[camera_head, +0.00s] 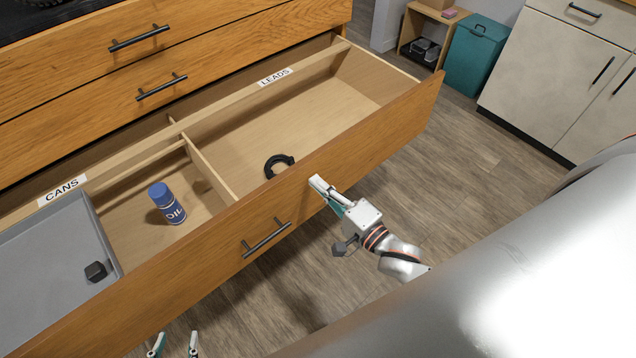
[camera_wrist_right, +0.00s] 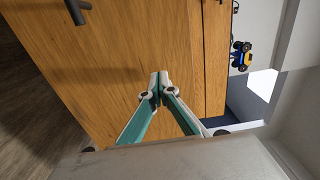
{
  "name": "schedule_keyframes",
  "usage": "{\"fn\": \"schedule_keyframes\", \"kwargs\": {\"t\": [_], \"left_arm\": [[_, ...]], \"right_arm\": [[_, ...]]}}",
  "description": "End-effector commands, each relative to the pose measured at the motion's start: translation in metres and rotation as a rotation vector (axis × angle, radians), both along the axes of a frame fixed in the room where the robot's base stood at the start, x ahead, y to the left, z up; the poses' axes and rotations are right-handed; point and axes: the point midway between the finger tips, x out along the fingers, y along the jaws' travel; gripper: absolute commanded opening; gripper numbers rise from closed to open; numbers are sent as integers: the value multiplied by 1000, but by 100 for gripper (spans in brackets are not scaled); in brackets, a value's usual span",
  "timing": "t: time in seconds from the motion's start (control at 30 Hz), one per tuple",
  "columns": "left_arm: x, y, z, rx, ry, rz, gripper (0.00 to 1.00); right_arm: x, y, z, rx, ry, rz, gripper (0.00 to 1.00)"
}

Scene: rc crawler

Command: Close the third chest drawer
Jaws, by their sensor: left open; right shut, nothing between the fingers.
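The third chest drawer (camera_head: 200,262) stands pulled out, below two closed drawers. Its wooden front has a black bar handle (camera_head: 266,239), part of which also shows at the top left of the right wrist view (camera_wrist_right: 76,10). My right gripper (camera_head: 316,183) is shut and empty, its tips at the drawer front, right of the handle. In the right wrist view the fingertips (camera_wrist_right: 158,80) overlap the wooden front; I cannot tell whether they touch it. My left gripper (camera_head: 172,345) is open and low at the bottom edge, beside the drawer front.
The drawer holds a blue oil can (camera_head: 168,204), a coiled black lead (camera_head: 278,165) and a grey tray (camera_head: 40,265) with a small black piece (camera_head: 95,271). A teal bin (camera_head: 473,55) and a pale cabinet (camera_head: 550,75) stand beyond. Floor right of the drawer is clear.

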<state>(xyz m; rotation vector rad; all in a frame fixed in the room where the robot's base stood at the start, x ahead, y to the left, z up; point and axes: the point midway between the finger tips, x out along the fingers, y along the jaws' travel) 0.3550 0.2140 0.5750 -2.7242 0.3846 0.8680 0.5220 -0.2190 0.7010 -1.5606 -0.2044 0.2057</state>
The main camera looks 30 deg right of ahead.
Motion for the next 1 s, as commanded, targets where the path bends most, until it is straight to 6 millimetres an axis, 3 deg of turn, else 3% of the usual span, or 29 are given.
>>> {"fn": "schedule_keyframes", "kwargs": {"t": [0.63,0.77,1.0], "left_arm": [[4,1,5,2,-9,1,40],[5,1,6,0,-11,2,40],[6,1,10,-4,-14,3,40]], "right_arm": [[11,3,1,1,-2,1,0],[24,6,2,0,-4,1,0],[63,16,4,-1,-5,0,0]]}}
